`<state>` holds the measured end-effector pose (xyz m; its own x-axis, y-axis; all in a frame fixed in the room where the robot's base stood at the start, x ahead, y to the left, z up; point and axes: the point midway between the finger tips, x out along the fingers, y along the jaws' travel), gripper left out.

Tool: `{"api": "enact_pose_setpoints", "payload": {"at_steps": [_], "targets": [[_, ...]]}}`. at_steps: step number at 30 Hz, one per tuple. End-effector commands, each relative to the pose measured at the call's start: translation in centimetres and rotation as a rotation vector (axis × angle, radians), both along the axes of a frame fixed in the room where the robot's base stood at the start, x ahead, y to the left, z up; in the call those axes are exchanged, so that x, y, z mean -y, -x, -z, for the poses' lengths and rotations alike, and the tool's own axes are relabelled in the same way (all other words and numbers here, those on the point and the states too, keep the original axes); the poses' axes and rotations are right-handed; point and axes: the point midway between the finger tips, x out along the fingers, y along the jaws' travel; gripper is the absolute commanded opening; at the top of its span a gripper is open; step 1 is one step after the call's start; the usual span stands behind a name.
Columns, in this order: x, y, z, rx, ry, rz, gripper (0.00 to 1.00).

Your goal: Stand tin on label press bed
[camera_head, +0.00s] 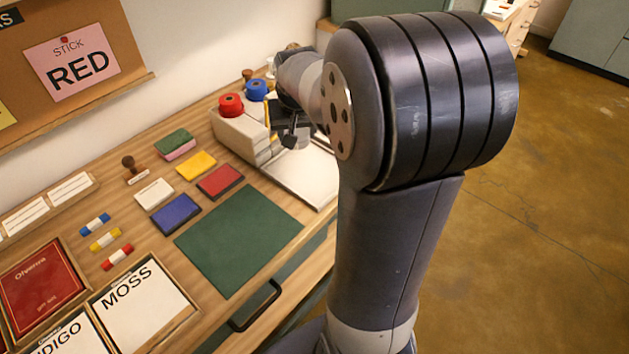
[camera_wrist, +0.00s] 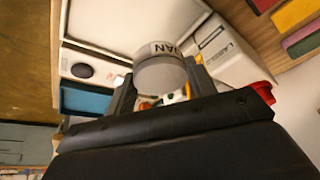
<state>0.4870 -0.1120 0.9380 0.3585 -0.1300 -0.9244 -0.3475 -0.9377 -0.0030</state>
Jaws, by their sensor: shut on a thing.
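My gripper (camera_wrist: 162,88) is shut on a round, pale grey tin (camera_wrist: 160,74), which shows between its fingers in the wrist view. Part of a label with dark letters, ending in "AN", shows at the tin's far edge. In the head view my gripper (camera_head: 291,128) is over the far part of the table, and my arm partly covers it; I cannot make out the tin clearly there. A flat white panel (camera_head: 301,178), apparently the label press bed, lies below and to the right of the gripper. It also shows in the wrist view (camera_wrist: 118,25). The gap between tin and panel is unclear.
Pale boxes (camera_head: 238,137) stand left of the panel, with a red-topped item (camera_head: 231,105) and a blue-topped item (camera_head: 257,90) beside my gripper. A green mat (camera_head: 238,238) is bare. Coloured pads, including a red one (camera_head: 220,181), lie nearer left.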

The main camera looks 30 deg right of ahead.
Motion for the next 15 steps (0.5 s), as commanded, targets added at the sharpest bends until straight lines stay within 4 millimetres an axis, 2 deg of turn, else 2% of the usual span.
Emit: {"api": "enact_pose_setpoints", "payload": {"at_steps": [1,10,13,15], "targets": [[0.5,0.3,0.5,0.007,0.002,0.018,0.29],[1.9,1.7,-0.5,0.001,0.003,0.078,0.29],[2.0,1.9,0.6,-0.002,0.002,0.082,0.29],[2.0,1.9,2.0,-0.005,0.001,0.083,0.29]]}}
